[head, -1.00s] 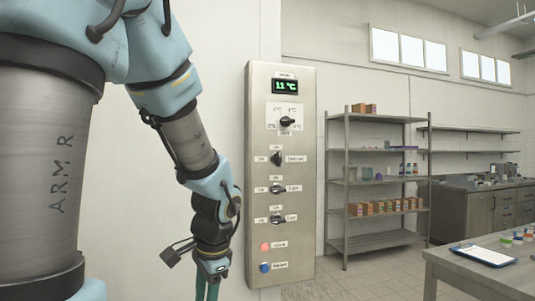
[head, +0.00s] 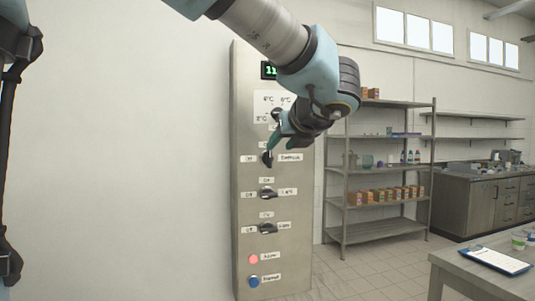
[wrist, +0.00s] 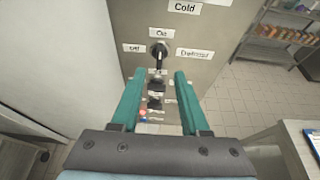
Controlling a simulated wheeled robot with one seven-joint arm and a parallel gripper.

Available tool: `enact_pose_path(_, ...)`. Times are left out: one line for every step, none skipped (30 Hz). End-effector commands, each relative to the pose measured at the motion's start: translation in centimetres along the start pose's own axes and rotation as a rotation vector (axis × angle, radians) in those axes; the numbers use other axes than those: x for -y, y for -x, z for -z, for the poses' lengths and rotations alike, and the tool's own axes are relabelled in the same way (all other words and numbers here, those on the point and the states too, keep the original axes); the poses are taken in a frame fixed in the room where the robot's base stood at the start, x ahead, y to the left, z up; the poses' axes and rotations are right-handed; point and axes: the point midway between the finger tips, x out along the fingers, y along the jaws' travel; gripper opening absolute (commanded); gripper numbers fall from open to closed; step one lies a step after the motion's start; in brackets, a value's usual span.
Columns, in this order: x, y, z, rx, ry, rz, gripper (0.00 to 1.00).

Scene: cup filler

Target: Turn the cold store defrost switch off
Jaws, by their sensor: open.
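The steel panel (head: 240,215) stands against the wall. Its defrost switch (head: 267,159) is a black knob with a label to its left and the defrost label (head: 290,157) to its right. In the wrist view the switch (wrist: 158,50) shows beyond my fingertips, with "On" above it and "Off" to its left. Its handle looks upright. My gripper (head: 272,147) is at the panel, just by the switch; in the wrist view its two teal fingers (wrist: 156,78) are apart with nothing held between them. I cannot tell whether they touch the knob.
Above is a temperature dial (head: 277,115), partly behind my gripper. Below are two more switches, the upper (head: 267,194) and lower (head: 267,229), then a red button (head: 253,259) and a blue button (head: 253,282). A shelf rack (head: 375,228) and a table (head: 450,268) stand to the right.

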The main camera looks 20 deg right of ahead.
Motion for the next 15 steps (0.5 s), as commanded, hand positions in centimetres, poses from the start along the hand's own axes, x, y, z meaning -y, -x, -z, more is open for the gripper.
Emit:
enact_pose_path(-0.1, -0.9, -0.1, -0.002, -0.003, -0.004, 0.45)
enact_pose_path(-0.1, -1.5, -0.1, -0.002, -0.003, -0.005, 0.45)
enact_pose_path(-0.1, -2.3, -0.1, -0.003, -0.002, -0.004, 0.45)
enact_pose_path(-0.1, -2.9, -0.1, -0.003, -0.001, -0.006, 0.45)
enact_pose_path(-0.1, -3.5, -0.1, -0.003, -0.002, -0.005, 0.45)
enact_pose_path(-0.1, -4.2, -0.1, -0.003, -0.002, -0.005, 0.45)
enact_pose_path(-0.1, -4.8, -0.1, -0.004, -0.001, -0.004, 0.45)
enact_pose_path(-0.1, -5.3, -0.1, -0.003, -0.001, -0.005, 0.45)
enact_pose_path(-0.1, -6.0, -0.1, -0.003, -0.001, -0.004, 0.45)
enact_pose_path(-0.1, -6.4, 0.0, -0.004, -0.001, -0.004, 0.45)
enact_pose_path(-0.1, -6.8, 0.0, -0.004, 0.0, -0.004, 0.45)
enact_pose_path(-0.1, -7.3, -0.1, -0.003, 0.001, -0.004, 0.45)
enact_pose_path(-0.1, -7.7, -0.1, -0.003, 0.0, -0.003, 0.45)
enact_pose_path(-0.1, -8.0, 0.0, -0.003, 0.0, -0.003, 0.45)
enact_pose_path(-0.1, -8.3, 0.0, -0.003, 0.001, -0.003, 0.45)
